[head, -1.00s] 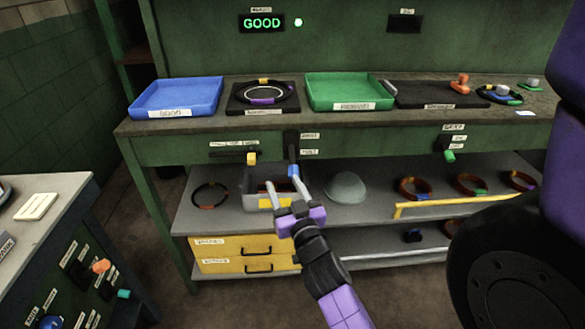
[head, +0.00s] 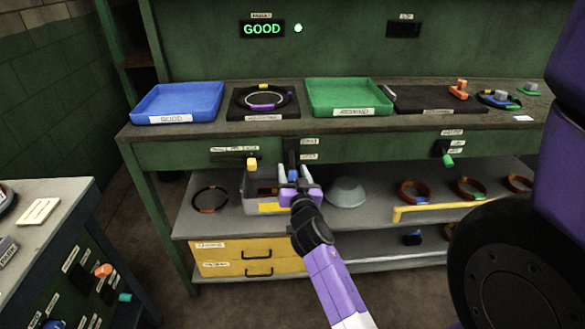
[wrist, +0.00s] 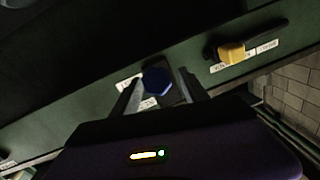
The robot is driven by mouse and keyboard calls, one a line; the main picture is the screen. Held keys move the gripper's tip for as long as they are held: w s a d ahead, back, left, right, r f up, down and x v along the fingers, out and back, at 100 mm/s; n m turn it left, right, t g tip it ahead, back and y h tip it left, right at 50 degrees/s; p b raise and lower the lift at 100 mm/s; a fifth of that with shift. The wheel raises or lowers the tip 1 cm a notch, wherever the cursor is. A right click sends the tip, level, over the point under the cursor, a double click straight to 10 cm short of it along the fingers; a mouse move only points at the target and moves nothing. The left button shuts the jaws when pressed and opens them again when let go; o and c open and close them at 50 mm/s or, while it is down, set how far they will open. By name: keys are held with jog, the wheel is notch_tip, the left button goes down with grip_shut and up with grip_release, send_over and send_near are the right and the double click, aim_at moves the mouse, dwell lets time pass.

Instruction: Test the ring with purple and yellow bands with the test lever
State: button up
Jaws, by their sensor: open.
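The black ring with purple and yellow bands (head: 281,104) lies flat on a dark square pad (head: 235,114) on the bench, between the blue and green trays. The display (head: 262,29) above it reads GOOD in green, with a lit lamp beside it. A lever with a blue knob (head: 292,175) hangs from the bench front below the pad. My gripper (head: 294,172) is open at this knob. In the wrist view the blue knob (wrist: 157,80) shows between the two fingers of my gripper (wrist: 160,86); I cannot tell whether they touch it.
A blue tray (head: 150,118) and a green tray (head: 330,110) flank the pad. A lever with a yellow knob (head: 252,163) is left of my gripper, and a green-knobbed one (head: 447,160) far right. The lower shelf holds a grey bin (head: 250,196), a bowl (head: 347,192) and several rings.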

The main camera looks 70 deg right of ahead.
jog(key=shift+w+d, duration=0.25)
jog(key=shift+d, duration=0.25)
grip_shut()
dwell(1.2)
